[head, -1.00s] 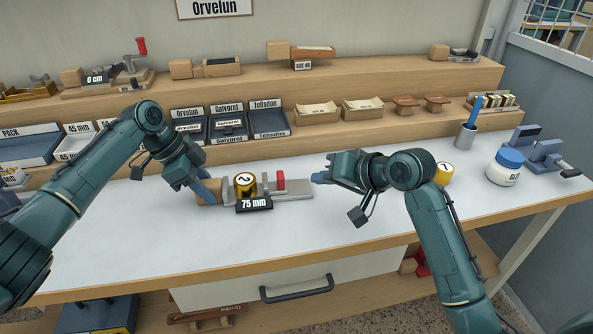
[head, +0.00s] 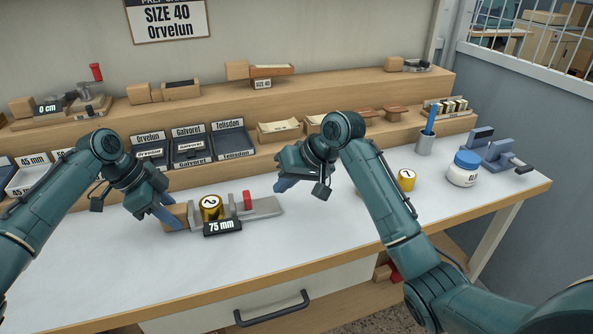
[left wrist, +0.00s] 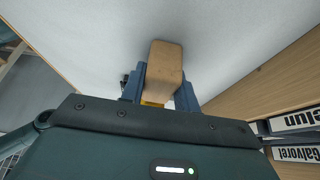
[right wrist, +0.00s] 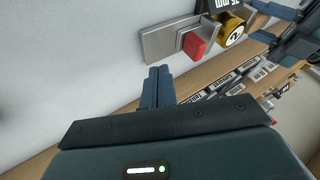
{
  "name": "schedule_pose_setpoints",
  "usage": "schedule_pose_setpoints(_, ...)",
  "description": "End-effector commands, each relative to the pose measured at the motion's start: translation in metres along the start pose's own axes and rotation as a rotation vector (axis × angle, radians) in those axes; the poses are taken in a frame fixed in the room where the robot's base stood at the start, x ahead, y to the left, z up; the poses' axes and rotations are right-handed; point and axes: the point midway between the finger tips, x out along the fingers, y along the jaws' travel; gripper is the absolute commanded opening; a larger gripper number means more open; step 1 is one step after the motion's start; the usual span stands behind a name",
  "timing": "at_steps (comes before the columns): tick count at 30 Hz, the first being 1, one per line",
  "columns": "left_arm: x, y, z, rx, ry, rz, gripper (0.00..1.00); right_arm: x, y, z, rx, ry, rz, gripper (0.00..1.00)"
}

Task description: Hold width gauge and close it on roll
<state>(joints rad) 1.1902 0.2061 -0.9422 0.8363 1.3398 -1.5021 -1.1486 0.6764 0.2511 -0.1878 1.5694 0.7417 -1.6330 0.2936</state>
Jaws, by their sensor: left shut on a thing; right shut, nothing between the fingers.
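The width gauge (head: 265,209) lies on the bench, a grey metal bar with a wooden handle (head: 175,216) at its left end and a red block (head: 247,200) on its slide. Its tag (head: 222,227) reads 75 mm. A gold roll (head: 211,208) stands between the gauge's upright jaws; contact is unclear. My left gripper (head: 170,218) is shut on the wooden handle, which shows between its fingers in the left wrist view (left wrist: 164,75). My right gripper (head: 280,187) is shut and empty, near the bar's right end. The right wrist view shows the red block (right wrist: 194,45) beyond its fingertips.
Another gold roll (head: 406,180), a blue-lidded jar (head: 463,169), a pen cup (head: 425,143) and a blue device (head: 497,150) stand to the right. Stepped wooden shelves (head: 330,87) with trays line the back. The bench front (head: 270,260) is clear.

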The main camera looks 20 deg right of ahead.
Motion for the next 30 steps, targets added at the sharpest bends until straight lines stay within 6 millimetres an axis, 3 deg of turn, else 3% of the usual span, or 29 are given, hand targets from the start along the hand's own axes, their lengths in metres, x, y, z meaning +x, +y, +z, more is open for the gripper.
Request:
schedule_pose_setpoints(2, 0.000, 0.000, -0.001, 0.001, 0.001, 0.000, 0.08, 0.016, 0.000, 0.001, 0.002, -0.003, -0.001, 0.00)
schedule_pose_setpoints(9, 0.000, 0.000, -0.001, 0.001, 0.001, 0.000, 0.08, 0.030, -0.030, 0.000, -0.001, 0.001, -0.002, 0.00)
schedule_pose_setpoints(25, 0.000, 0.000, -0.001, 0.000, 0.001, 0.000, 0.08, 0.034, -0.038, -0.001, 0.000, 0.002, 0.000, 0.00)
schedule_pose_setpoints(30, 0.000, 0.000, -0.001, 0.001, 0.001, 0.000, 0.08, 0.045, -0.060, 0.000, -0.003, 0.001, -0.003, 0.00)
